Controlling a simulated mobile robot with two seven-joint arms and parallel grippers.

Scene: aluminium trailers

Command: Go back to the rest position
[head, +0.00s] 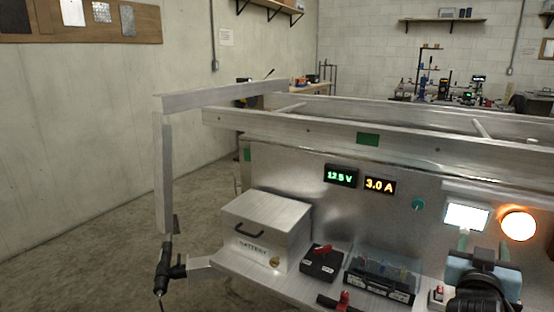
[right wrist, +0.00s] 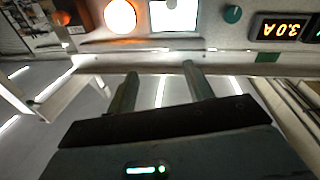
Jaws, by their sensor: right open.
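My right gripper (head: 483,250) is low at the right of the head view, in front of the metal panel (head: 300,180). Its two fingers point toward the panel, below the lit white screen (head: 467,217) and the glowing orange lamp (head: 518,224). In the right wrist view the two fingers (right wrist: 161,78) stand well apart with nothing between them. The screen (right wrist: 173,16) and lamp (right wrist: 120,16) show beyond the fingertips, upside down. My left gripper is not in the head view.
A metal battery box (head: 265,230), a black box with a red switch (head: 322,262) and a clear-covered fuse block (head: 382,273) stand on the shelf left of my gripper. Trailer rails (head: 340,128) run above the panel. Open floor (head: 90,265) lies at the left.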

